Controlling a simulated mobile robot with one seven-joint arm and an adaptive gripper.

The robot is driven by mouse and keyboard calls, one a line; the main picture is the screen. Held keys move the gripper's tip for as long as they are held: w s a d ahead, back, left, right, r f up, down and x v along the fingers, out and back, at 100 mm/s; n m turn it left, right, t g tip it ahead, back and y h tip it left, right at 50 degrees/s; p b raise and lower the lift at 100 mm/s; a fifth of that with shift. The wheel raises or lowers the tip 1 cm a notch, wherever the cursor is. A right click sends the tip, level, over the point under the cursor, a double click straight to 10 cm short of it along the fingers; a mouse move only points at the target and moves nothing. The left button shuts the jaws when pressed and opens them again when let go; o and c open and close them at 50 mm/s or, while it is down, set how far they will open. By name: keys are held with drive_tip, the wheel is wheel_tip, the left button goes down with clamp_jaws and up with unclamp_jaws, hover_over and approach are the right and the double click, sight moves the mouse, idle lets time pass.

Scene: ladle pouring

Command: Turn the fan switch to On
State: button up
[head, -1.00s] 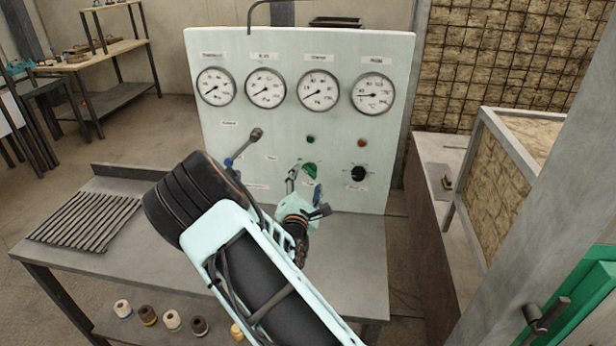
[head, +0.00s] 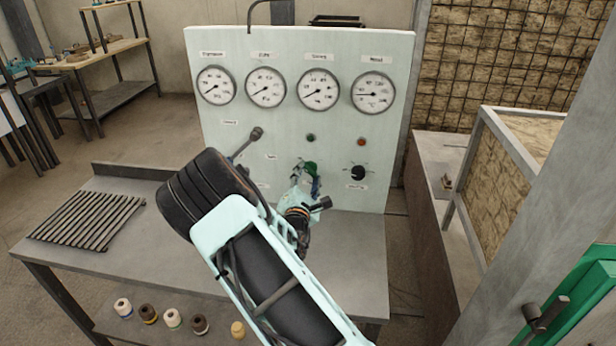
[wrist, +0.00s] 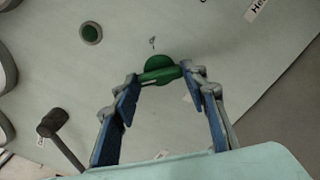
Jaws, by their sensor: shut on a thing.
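The green rotary knob (head: 310,167) is on the pale control panel (head: 215,125), below the small green lamp (head: 310,137). In the wrist view the green knob (wrist: 158,72) has a raised bar across its face. My gripper (wrist: 160,77) has its two blue-padded fingers at the ends of this bar, shut on it. In the head view my gripper (head: 306,181) partly hides the knob and the label below it. I cannot read that label, so I cannot confirm the switch's name or position.
A black knob (head: 358,172) sits to the right, below a red lamp (head: 362,141). A lever (head: 247,142) sticks out at the left. Several gauges line the panel's top. A slatted rack (head: 85,220) lies on the table's left. My arm covers the table's middle.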

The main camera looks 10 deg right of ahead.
drive_tip(key=shift+f+m+b, duration=0.1)
drive_tip(key=shift+m+b, duration=0.2)
drive_tip(key=shift+b, duration=0.05)
drive_tip(key=shift+f+m+b, duration=0.1)
drive_tip(key=shift+m+b, duration=0.8)
drive_tip(key=shift+b, duration=0.05)
drive_tip(key=m+b, duration=0.5)
drive_tip(key=m, duration=0.1)
drive_tip(key=m+b, duration=0.5)
drive_tip(key=m, duration=0.1)
drive_tip(key=shift+m+b, duration=1.3)
drive_tip(key=shift+m, duration=0.4)
drive_tip(key=shift+r, duration=0.2)
drive_tip(key=o, duration=1.2)
drive_tip(key=shift+c, duration=0.2)
drive_tip(key=shift+s, duration=0.1)
